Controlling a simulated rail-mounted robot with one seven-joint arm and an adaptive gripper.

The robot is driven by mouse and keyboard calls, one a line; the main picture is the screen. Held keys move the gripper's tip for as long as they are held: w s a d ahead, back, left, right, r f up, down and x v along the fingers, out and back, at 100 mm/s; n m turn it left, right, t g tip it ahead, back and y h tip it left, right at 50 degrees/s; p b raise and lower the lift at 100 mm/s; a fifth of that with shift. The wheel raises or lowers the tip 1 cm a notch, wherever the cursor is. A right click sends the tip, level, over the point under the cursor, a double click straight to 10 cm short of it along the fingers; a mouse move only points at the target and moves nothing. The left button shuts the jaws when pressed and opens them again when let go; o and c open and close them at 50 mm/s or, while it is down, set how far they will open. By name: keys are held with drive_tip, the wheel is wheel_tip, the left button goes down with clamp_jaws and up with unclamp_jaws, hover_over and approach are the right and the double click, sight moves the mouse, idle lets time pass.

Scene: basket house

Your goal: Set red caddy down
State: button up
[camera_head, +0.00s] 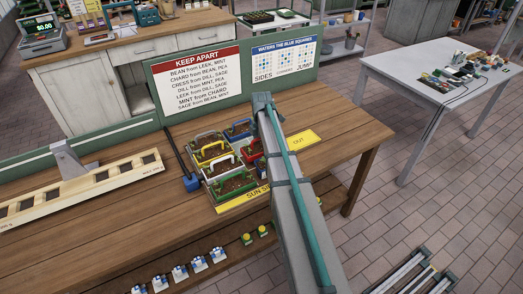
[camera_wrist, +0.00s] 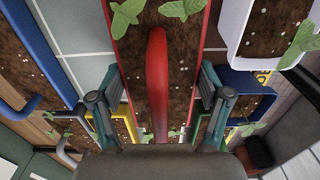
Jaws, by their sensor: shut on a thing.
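The red caddy (camera_wrist: 117,45) fills the middle of the wrist view, with soil and green seedlings in it. Its red handle (camera_wrist: 158,75) runs between the two fingers of my gripper (camera_wrist: 157,100), which is shut on it. In the head view a red edge of the caddy (camera_head: 248,153) shows among the other caddies, just left of my arm. My arm hides my gripper and part of the caddy there. Whether the caddy's base touches anything cannot be told.
Around it stand a blue caddy (camera_wrist: 45,50), a white caddy (camera_wrist: 232,30) and yellow ones (camera_head: 212,141). A yellow OUT strip (camera_head: 300,141) and a SUN SIDE strip (camera_head: 240,201) edge the group. A KEEP APART sign (camera_head: 195,80) stands behind. The wooden table is clear at right.

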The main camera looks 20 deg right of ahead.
sight(261, 146)
drive_tip(key=shift+f+p, duration=0.35)
drive_tip(key=shift+f, duration=1.15)
drive_tip(key=shift+f, duration=0.1)
drive_tip(key=o, duration=1.3)
drive_tip(key=shift+o, duration=0.2)
wheel_tip(261, 146, up, 12)
drive_tip(key=b, duration=0.3)
drive_tip(key=shift+b, duration=0.3)
drive_tip(key=shift+d, duration=0.1)
